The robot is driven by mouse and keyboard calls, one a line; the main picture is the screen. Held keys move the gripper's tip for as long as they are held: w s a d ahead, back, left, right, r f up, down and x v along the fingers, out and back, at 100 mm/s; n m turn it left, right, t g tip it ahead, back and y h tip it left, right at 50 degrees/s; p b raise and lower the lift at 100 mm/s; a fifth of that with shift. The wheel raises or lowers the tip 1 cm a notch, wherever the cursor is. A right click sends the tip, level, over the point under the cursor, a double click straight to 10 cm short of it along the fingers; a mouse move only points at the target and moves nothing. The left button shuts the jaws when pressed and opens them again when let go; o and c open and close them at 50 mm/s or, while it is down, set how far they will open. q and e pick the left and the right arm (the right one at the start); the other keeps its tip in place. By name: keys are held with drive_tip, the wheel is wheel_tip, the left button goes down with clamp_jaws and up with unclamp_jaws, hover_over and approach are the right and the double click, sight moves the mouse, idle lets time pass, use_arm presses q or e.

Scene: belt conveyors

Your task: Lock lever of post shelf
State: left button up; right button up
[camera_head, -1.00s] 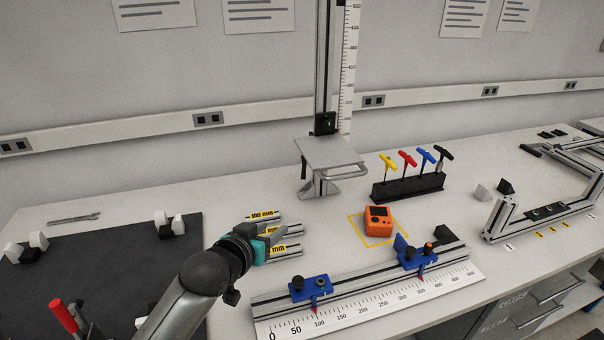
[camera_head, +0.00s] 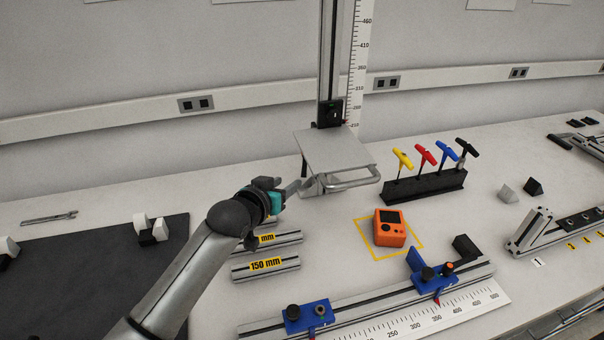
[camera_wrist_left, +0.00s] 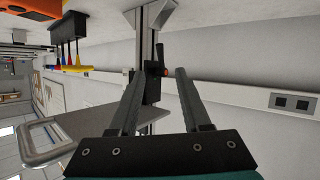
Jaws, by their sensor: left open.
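The post (camera_head: 333,60) stands upright at the back of the bench and carries a light grey shelf (camera_head: 332,150) with a bar handle. A black clamp block (camera_head: 329,113) sits on the post just above the shelf. My left gripper (camera_head: 292,187) is open and empty at the shelf's left side, also in the left wrist view (camera_wrist_left: 160,72). I cannot pick out the lever clearly in the head view. My right gripper is not in view.
An orange device (camera_head: 389,228) and a rack of coloured T-handle tools (camera_head: 424,186) stand right of the shelf. Labelled profile pieces (camera_head: 266,266) lie below my left gripper. A long rail with blue clamps (camera_head: 309,316) lies in front.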

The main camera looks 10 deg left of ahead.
sight(303, 172)
use_arm(q)
drive_tip(key=b+x, duration=0.2)
drive_tip(key=x, duration=0.7)
drive_tip(key=shift+w+f+b, duration=0.1)
drive_tip(key=shift+b, duration=0.25)
drive_tip(key=shift+b+x, duration=0.3)
drive_tip(key=shift+x, duration=0.55)
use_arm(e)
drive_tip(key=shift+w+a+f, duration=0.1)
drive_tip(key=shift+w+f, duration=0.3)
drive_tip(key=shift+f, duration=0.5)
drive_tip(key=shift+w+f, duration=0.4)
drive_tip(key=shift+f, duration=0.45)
use_arm(q)
drive_tip(key=shift+c, duration=0.2)
clamp_jaws()
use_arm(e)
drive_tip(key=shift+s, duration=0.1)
